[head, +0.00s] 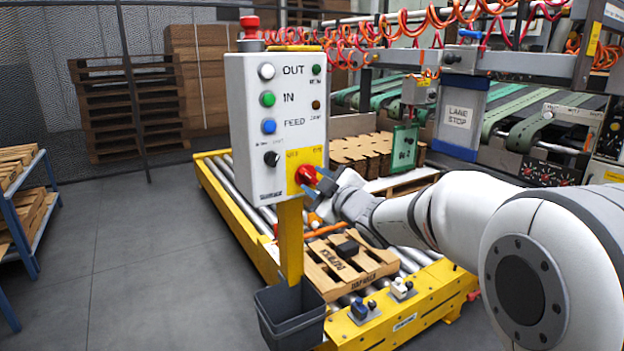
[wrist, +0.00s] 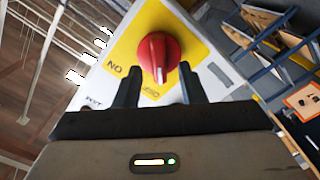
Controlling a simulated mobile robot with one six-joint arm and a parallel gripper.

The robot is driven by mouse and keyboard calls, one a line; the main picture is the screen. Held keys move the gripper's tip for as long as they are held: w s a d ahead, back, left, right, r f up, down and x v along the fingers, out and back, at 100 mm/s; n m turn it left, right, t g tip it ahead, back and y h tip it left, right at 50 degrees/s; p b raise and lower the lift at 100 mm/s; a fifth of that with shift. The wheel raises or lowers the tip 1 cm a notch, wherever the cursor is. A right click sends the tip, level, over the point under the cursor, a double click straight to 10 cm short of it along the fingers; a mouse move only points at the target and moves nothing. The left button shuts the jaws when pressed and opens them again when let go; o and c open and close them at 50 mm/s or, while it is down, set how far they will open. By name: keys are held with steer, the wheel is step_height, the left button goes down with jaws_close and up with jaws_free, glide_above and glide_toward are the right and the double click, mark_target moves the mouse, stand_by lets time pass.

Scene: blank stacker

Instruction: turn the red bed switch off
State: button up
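The red bed switch (head: 305,174) is a red rotary knob on a yellow plate, low on the right of a white control box (head: 240,110). In the wrist view the red knob (wrist: 152,52) has a white pointer mark facing down the picture, towards blurred lettering; "NO" lettering is left of it. My gripper (head: 325,183) is at the switch from the right. In the wrist view my gripper (wrist: 160,72) is open, with one finger on each side of the knob's lower part. Whether the fingers touch the knob is unclear.
White, green and blue buttons and a black selector (head: 271,158) share the box; a red mushroom button (head: 250,24) tops it. A yellow-framed roller conveyor (head: 408,319) with a wooden pallet (head: 340,268) lies behind. A dark bin (head: 290,312) hangs below. Open floor is left.

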steer(key=p+v, duration=0.1)
steer(key=v, duration=0.5)
